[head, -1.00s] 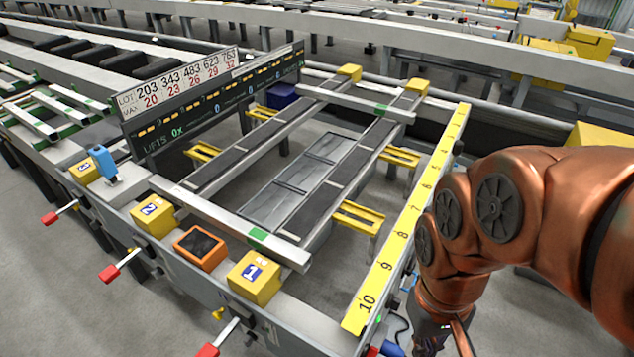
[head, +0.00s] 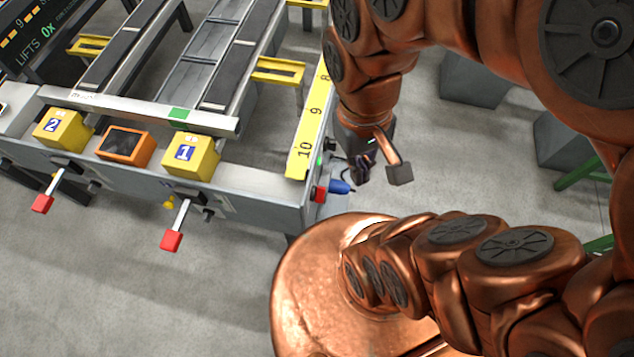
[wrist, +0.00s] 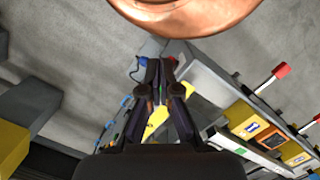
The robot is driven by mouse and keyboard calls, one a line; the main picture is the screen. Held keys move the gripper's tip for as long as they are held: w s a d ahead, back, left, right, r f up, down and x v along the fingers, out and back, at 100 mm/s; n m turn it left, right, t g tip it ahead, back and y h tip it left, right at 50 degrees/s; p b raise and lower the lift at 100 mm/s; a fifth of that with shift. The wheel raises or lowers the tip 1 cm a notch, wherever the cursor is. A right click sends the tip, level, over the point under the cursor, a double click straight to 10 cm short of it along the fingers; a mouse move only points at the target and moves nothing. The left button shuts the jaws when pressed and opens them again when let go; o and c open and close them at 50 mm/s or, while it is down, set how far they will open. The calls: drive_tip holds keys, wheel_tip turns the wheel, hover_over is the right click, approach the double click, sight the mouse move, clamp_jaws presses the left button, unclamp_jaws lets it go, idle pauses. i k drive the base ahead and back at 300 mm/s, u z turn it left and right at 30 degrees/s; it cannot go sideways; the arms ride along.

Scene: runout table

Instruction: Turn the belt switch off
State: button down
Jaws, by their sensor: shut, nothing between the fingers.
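My gripper (head: 361,172) is shut and empty, just right of the table's end corner in the head view. In the wrist view its dark fingertips (wrist: 161,66) are together. A small red part (head: 321,194) and a green part (head: 320,161) sit on the table's end face by the yellow ruler, left of my gripper. They may be the belt switch; no label is readable, and I cannot tell its position. A blue plug (head: 341,187) sticks out beside the red part and shows near my fingertips in the wrist view (wrist: 142,62). I see no clear contact.
Two red-tipped levers (head: 172,239) (head: 43,202) stick out of the table's front, below yellow boxes 1 (head: 190,157) and 2 (head: 63,130). An orange-framed panel (head: 126,144) sits between the boxes. The yellow ruler (head: 308,130) runs along the end. Floor in front is clear.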

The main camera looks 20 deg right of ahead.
sight(318, 193)
drive_tip(key=z, duration=1.1)
drive_tip(key=k, duration=1.45)
drive_tip(key=u, duration=0.45)
drive_tip(key=i, duration=0.5)
